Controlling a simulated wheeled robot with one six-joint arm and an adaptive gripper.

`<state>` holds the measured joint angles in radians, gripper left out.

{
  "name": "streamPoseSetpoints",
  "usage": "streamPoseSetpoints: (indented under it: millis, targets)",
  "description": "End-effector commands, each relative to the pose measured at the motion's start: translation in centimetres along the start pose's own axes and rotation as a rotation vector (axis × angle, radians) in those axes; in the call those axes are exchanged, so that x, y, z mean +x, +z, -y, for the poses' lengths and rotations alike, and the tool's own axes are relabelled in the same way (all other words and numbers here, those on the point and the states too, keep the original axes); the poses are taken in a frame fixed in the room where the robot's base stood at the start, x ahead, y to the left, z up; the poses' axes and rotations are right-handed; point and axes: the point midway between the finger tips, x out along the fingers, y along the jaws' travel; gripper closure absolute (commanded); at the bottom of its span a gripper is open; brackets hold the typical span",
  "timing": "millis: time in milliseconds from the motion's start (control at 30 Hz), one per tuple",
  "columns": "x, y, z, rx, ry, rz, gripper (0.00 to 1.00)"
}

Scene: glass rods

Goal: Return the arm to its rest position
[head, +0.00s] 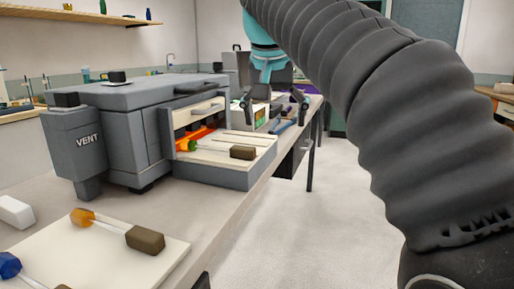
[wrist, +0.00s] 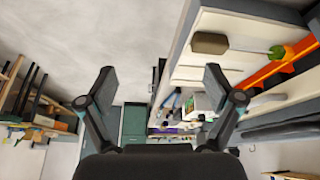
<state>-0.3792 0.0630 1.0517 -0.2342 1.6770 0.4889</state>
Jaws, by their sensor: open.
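My gripper (head: 274,103) hangs in the air at the end of my dark ribbed arm, in front of the bench's far part. Its two fingers are spread wide. In the wrist view my gripper (wrist: 160,85) is open, with nothing between the fingers. A glass rod with a green and orange end and a brown block (head: 243,153) lies on the pale shelf in front of the grey furnace.
The grey furnace (head: 135,115) marked VENT stands on the bench (head: 215,215). A pale board (head: 110,255) in front bears rods with orange and blue ends. A white block (head: 16,212) lies at left. The floor (head: 320,220) right of the bench is clear.

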Motion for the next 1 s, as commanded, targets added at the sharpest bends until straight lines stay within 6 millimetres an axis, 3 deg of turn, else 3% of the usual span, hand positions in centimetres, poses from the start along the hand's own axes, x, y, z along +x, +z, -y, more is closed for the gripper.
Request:
streamPoseSetpoints:
  millis: [33, 267, 500, 800, 1000]
  targets:
    - [0.4, 0.9, -1.4, -0.009, -0.003, -0.001, 0.09]
    - [3.8, 5.8, -5.9, -0.071, -0.033, -0.011, 0.09]
    - [8.5, 12.9, -10.1, -0.115, -0.063, -0.027, 0.09]
    - [15.8, 23.4, -14.0, -0.144, -0.091, -0.057, 0.09]
    - [19.5, 28.5, -15.2, -0.151, -0.097, -0.076, 0.09]
